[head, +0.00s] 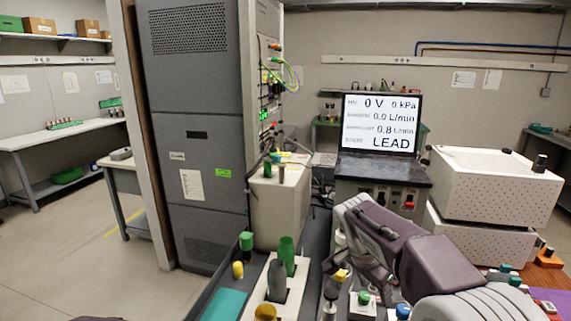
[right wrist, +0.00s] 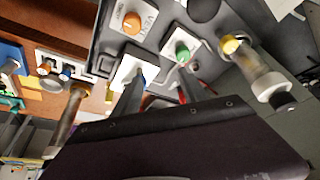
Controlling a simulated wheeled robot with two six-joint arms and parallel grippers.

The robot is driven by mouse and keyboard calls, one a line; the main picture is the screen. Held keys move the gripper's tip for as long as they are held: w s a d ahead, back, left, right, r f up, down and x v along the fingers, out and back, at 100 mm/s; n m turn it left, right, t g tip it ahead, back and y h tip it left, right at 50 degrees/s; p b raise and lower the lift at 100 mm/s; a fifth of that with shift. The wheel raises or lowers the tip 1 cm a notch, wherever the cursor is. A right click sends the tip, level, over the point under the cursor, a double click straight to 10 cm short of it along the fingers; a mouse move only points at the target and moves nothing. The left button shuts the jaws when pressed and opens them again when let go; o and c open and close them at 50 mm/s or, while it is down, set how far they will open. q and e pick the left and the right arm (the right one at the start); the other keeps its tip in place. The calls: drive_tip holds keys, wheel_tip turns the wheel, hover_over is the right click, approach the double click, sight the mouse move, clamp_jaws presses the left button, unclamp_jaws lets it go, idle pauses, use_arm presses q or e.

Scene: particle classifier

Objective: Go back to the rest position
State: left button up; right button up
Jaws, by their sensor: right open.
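My right arm comes in from the lower right of the head view. Its dark purple gripper (head: 358,272) hangs over the front bench, low and right of centre. In the right wrist view the gripper's two grey fingers (right wrist: 160,82) stand apart, with nothing held between them. They are above a dark panel (right wrist: 108,45) with an orange knob (right wrist: 132,23) and a green knob (right wrist: 182,55). Whether the fingertips touch anything is hard to tell. My left gripper is not in view.
A monitor (head: 379,124) reading "LEAD" stands behind the arm. White speckled boxes (head: 490,190) are stacked at right. A white block (head: 290,300) with grey and green cylinders stands on the front bench, left of the gripper. A tall grey cabinet (head: 197,130) is at left. Floor at far left is clear.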

drive_tip(key=s+d+r+p, duration=0.3)
drive_tip(key=r, duration=0.1)
use_arm(q)
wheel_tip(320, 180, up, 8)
drive_tip(key=p, duration=0.5)
use_arm(e)
drive_tip(key=s+a+f+n+g+y, duration=0.1)
drive_tip(key=s+a+f+n+y, duration=0.3)
drive_tip(key=s+f+n, duration=0.7)
drive_tip(key=s+a+f, duration=0.1)
drive_tip(key=s+a, duration=0.1)
drive_tip(key=s, duration=0.1)
drive_tip(key=shift+f+n, duration=0.35)
drive_tip(key=shift+n, duration=0.05)
